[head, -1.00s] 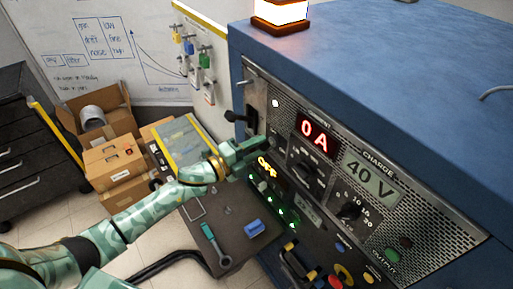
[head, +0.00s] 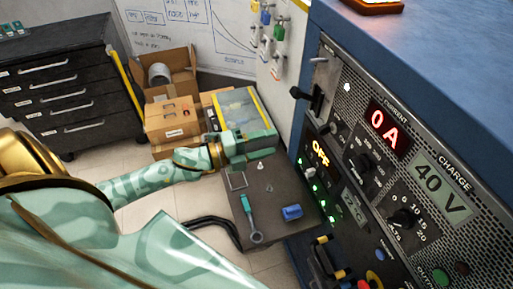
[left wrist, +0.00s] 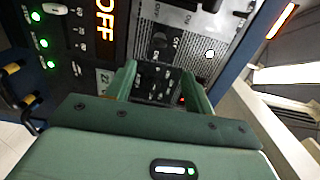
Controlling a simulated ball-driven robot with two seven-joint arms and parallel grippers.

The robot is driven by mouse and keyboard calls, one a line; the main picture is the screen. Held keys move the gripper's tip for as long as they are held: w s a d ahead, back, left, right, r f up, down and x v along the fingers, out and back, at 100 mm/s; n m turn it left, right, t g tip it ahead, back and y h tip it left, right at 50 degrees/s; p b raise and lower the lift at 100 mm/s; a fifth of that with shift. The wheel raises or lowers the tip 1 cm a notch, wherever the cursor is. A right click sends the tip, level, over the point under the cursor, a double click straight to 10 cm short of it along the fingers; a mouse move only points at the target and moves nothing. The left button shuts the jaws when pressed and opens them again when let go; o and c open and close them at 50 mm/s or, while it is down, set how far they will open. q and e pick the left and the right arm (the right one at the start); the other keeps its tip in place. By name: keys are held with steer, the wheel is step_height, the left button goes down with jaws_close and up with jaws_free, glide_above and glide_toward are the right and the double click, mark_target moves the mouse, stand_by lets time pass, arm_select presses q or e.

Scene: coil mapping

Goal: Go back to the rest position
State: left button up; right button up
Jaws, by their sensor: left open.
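My left gripper (head: 256,146) is green and sits left of the blue power cabinet (head: 409,38), apart from its front panel. In the left wrist view the two fingers of my left gripper (left wrist: 160,85) are spread, with nothing between them and the panel behind. The panel shows a red "0 A" display (head: 384,129), a "40 V" display (head: 441,188) and an orange "OFF" display (head: 320,152). A black lever (head: 316,98) stands at the panel's upper left. My right gripper is not in view.
A grey surface (head: 270,225) below the gripper holds a teal-handled tool (head: 248,212) and a blue block (head: 292,212). Cardboard boxes (head: 172,118) and a black drawer cabinet (head: 65,95) stand at the left. Pale floor (head: 150,210) shows between them.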

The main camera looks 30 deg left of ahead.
arm_select(q)
steer(key=shift+v, duration=1.15)
